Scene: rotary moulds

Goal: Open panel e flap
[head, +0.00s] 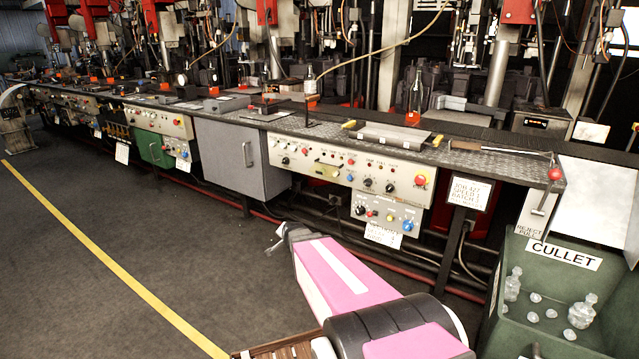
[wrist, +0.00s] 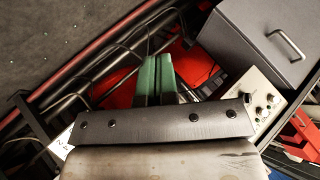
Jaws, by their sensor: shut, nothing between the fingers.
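I read no letter e on either, and cannot tell which part is the flap. My gripper (head: 274,246) is low in front of the bench, left of these panels and apart from them. Its green fingers (wrist: 155,80) are together and empty in the wrist view. A cream panel with knobs (wrist: 258,100) shows at right there.
A grey cabinet (head: 225,155) with a handle stands left of the cream panel. A green cullet bin (head: 548,290) with glassware is at right. Red pipes (head: 385,268) run low under the bench. Floor at left (head: 90,280) is clear.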

